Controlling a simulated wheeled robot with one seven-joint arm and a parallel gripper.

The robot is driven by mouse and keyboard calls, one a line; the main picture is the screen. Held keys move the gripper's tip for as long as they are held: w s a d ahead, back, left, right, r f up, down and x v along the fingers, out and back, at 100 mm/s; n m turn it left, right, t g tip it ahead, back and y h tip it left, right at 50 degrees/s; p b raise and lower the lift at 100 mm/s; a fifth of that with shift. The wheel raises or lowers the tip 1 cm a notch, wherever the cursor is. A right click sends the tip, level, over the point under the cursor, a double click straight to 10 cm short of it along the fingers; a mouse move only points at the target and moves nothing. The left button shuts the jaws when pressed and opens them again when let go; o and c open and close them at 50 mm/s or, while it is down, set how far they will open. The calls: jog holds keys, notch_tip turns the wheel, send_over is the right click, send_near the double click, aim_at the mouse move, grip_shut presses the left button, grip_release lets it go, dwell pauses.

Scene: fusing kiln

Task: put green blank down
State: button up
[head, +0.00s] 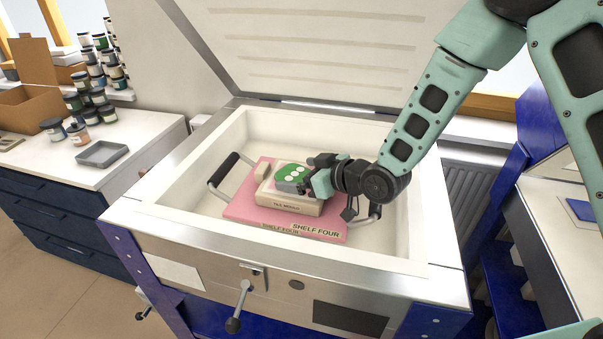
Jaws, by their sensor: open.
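The green blank (291,173), with pale round spots on its top, lies on the cream tile mould (289,203). The mould sits on a pink shelf (244,206) marked "SHELF FOUR" inside the open kiln. My gripper (309,180) is open at the right end of the green blank, close beside it. Whether the fingers touch the blank cannot be told at this size. The gripper and wrist hide the right part of the mould and shelf.
The kiln's pale rim (164,210) surrounds the shelf, and its raised lid (300,50) stands behind. Black-gripped handles (222,170) flank the shelf. A bench with a grey tray (101,154), stacked jars (97,97) and a cardboard box (32,105) is at left.

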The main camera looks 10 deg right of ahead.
jog(key=b+v, duration=0.1)
jog(key=v, duration=1)
jog(key=s+r+g+h, duration=0.1)
jog(key=s+g+h, duration=0.2)
jog(key=s, duration=0.5)
jog(key=s+r+m+g+h, duration=0.1)
jog(key=s+g+h, duration=0.2)
jog(key=s, duration=0.6)
jog(key=s+r+g+h, duration=0.2)
jog(key=s+g+h, duration=0.1)
jog(key=s, duration=0.6)
jog(key=shift+a+g, duration=0.15)
jog(key=shift+g, duration=0.15)
